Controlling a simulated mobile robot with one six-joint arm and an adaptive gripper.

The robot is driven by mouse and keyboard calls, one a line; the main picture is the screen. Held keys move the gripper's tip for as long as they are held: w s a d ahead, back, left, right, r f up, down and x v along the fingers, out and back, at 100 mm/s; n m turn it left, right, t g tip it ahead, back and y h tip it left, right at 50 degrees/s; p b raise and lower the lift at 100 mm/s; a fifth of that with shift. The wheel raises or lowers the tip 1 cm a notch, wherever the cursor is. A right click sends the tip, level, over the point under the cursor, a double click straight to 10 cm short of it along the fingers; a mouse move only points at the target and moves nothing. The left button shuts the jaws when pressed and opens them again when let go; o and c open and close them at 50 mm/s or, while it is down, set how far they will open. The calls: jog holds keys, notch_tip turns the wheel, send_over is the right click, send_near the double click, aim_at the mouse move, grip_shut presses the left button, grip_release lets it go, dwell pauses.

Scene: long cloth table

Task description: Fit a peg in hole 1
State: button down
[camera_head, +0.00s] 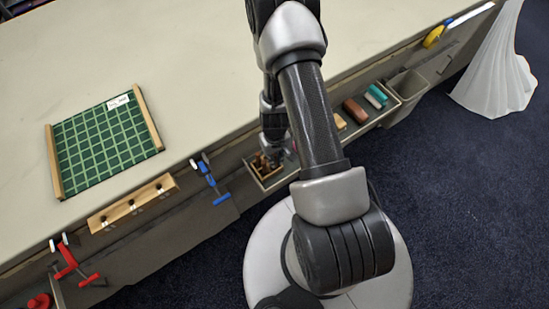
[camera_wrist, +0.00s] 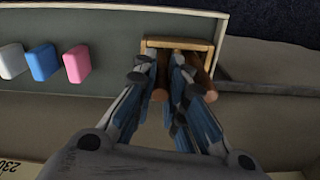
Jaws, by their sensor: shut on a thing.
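My gripper (camera_head: 268,158) is low over a tray at the table's front side, at a small wooden box of brown pegs. In the wrist view my gripper (camera_wrist: 162,75) has its fingers inside the wooden box (camera_wrist: 178,43), shut on a brown peg (camera_wrist: 160,94) that is mostly hidden between them. Another brown peg (camera_wrist: 203,77) lies just right of the fingers. A wooden strip (camera_head: 133,203) with dark round spots and small white labels is fixed along the table's front edge, left of my gripper. Which spot is hole 1 cannot be read.
A green gridded board (camera_head: 103,141) with wooden side bars lies on the table (camera_head: 200,60). White, blue and pink blocks (camera_wrist: 76,64) lie in the tray (camera_wrist: 110,30). Blue (camera_head: 212,180) and red clamps (camera_head: 75,265) hang at the front edge. The tabletop is mostly clear.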

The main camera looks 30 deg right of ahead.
notch_tip(320, 180, up, 11)
jog(key=p, duration=0.9)
jog(key=shift+w+f, duration=0.1)
notch_tip(320, 180, up, 9)
jog(key=p, duration=0.1)
